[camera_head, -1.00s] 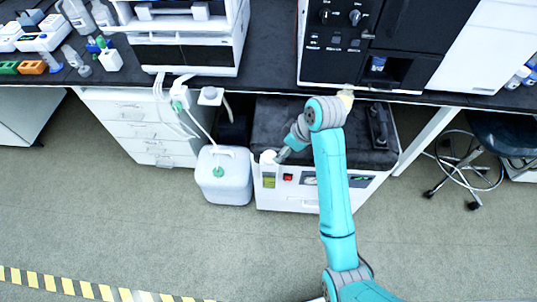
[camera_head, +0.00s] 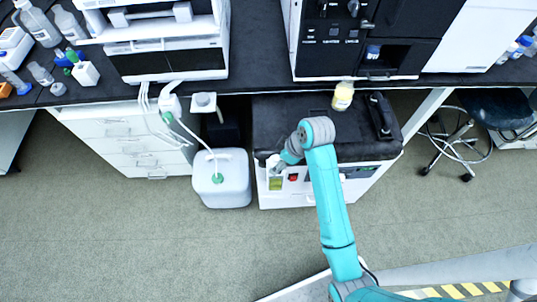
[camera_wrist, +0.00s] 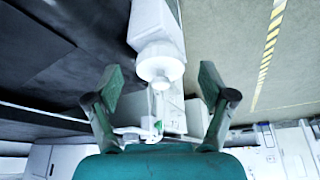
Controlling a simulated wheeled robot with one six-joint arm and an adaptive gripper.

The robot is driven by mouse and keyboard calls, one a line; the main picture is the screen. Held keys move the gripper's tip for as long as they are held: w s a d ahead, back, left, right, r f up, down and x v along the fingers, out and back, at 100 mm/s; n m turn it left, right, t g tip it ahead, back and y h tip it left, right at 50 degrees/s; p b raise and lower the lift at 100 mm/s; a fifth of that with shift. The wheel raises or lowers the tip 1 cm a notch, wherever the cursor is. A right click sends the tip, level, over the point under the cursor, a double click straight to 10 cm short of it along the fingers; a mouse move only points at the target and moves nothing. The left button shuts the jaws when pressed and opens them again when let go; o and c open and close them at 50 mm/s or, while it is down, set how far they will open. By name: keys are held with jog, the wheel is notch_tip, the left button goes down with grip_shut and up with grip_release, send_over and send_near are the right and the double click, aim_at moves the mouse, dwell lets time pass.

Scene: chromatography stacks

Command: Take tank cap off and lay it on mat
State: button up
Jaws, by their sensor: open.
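In the wrist view a white round cap (camera_wrist: 160,66) sits on a white neck at the cabinet's front left corner. My gripper (camera_wrist: 160,78) is open and empty, with one finger on each side of the cap in the picture; I cannot tell whether they touch it. In the head view my gripper (camera_head: 277,166) is over that corner and mostly hides the cap. The black mat (camera_head: 290,115) covers the top of the white cabinet (camera_head: 300,197).
A bottle with a yellowish label (camera_head: 343,97) and a black handled object (camera_head: 380,115) are on the mat. A white jug (camera_head: 222,185) with a green cap and tube stands left of the cabinet. The mat's left and middle are clear.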

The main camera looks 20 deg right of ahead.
jog(key=shift+f, duration=0.1)
jog(key=c, duration=1)
jog(key=shift+c, duration=0.2)
